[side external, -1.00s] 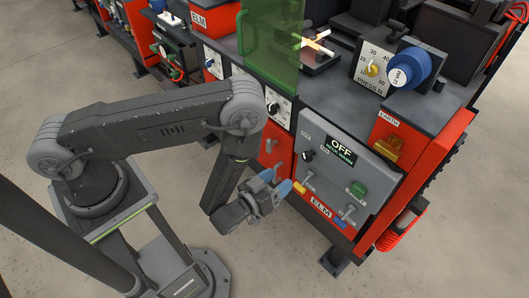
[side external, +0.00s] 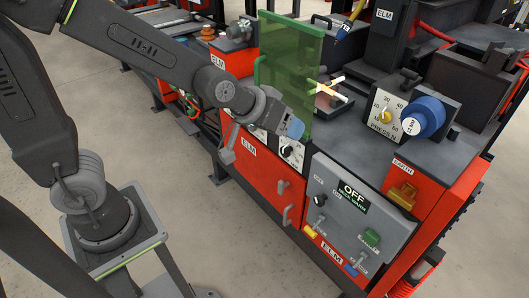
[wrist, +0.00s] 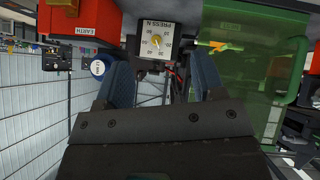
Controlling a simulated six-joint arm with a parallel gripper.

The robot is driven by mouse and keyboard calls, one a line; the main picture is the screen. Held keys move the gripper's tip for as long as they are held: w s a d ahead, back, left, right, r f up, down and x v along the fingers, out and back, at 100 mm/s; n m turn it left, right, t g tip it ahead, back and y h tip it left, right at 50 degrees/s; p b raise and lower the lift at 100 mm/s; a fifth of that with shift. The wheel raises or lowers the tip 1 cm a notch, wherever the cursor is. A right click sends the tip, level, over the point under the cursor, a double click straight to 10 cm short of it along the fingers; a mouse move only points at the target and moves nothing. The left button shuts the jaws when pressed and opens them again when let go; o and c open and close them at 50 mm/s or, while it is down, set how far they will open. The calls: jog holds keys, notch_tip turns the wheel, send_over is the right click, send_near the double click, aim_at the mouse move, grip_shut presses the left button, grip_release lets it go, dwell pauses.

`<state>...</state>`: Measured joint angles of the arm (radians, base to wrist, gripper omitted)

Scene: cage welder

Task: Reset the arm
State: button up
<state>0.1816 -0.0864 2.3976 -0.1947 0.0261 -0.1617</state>
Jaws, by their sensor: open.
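My gripper (side external: 292,128) is open and empty, with blue fingertips. In the side external view it is raised in front of the red cabinet (side external: 262,172), at the near left of the green see-through screen (side external: 289,70). Whether it touches the screen cannot be told. The wrist view shows my gripper (wrist: 162,82) with its two blue fingers spread and nothing between them. The grey control panel (side external: 352,222), with its display reading OFF, is to the lower right, apart from my gripper.
Glowing crossed rods (side external: 325,87) lie behind the green screen. A PRESS N dial (side external: 385,115) and a blue knob (side external: 424,117) stand on the bench top. A yellow-orange EARTH block (side external: 402,196) is at the right.

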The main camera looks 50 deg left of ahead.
jog(key=s+a+r+m+g+y, duration=0.1)
jog(key=s+a+r, duration=0.2)
jog(key=s, duration=0.5)
jog(key=s+a+r+m+g, duration=0.1)
jog(key=s+a, duration=0.3)
jog(key=s, duration=0.4)
jog(key=shift+s+r+g+y, duration=0.4)
jog(key=shift+r+g, duration=0.3)
jog(key=shift+r, duration=0.2)
jog(key=shift+d, duration=0.1)
jog(key=shift+c, duration=0.3)
